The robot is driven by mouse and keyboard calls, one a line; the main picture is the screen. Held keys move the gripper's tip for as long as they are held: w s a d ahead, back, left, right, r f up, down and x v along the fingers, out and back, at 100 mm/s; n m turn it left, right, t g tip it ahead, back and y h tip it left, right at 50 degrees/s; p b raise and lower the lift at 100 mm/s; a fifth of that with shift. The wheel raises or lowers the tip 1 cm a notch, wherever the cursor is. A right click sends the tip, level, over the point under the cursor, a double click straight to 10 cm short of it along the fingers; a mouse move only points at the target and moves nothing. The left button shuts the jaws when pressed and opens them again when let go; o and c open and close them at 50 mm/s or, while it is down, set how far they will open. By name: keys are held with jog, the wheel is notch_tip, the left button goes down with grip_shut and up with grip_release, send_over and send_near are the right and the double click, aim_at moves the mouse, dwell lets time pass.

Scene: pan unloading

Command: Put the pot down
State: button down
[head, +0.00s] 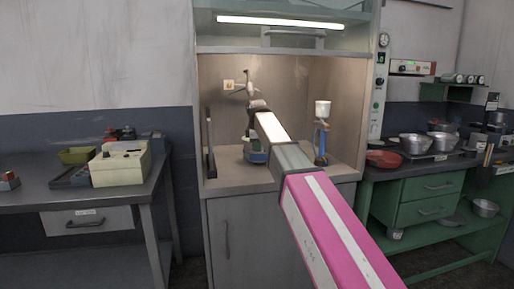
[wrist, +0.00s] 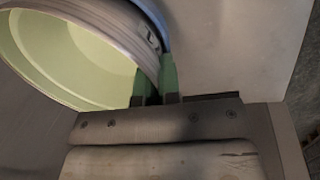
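The pot (head: 257,157) is inside the fume hood, low over its floor (head: 225,183). I cannot tell if its base touches. It looks bluish outside, partly hidden by my arm. In the wrist view the pot (wrist: 95,55) shows a pale green inside and a light metallic rim, tilted in the picture. My gripper (wrist: 157,80) is shut on the pot's wall near the rim, one green finger inside and one outside. In the head view my gripper (head: 252,132) is small and mostly hidden by my arm.
A blue stand with a white cup (head: 322,110) is right of the pot in the hood. A dark upright panel (head: 210,145) is at the hood's left. A red pan (head: 383,159) and metal bowls (head: 414,143) are on the right bench. A beige box (head: 120,163) is on the left table.

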jog(key=shift+f, duration=0.25)
jog(key=c, duration=1.3)
grip_release()
jog(key=v, duration=1.2)
jog(key=shift+r, duration=0.35)
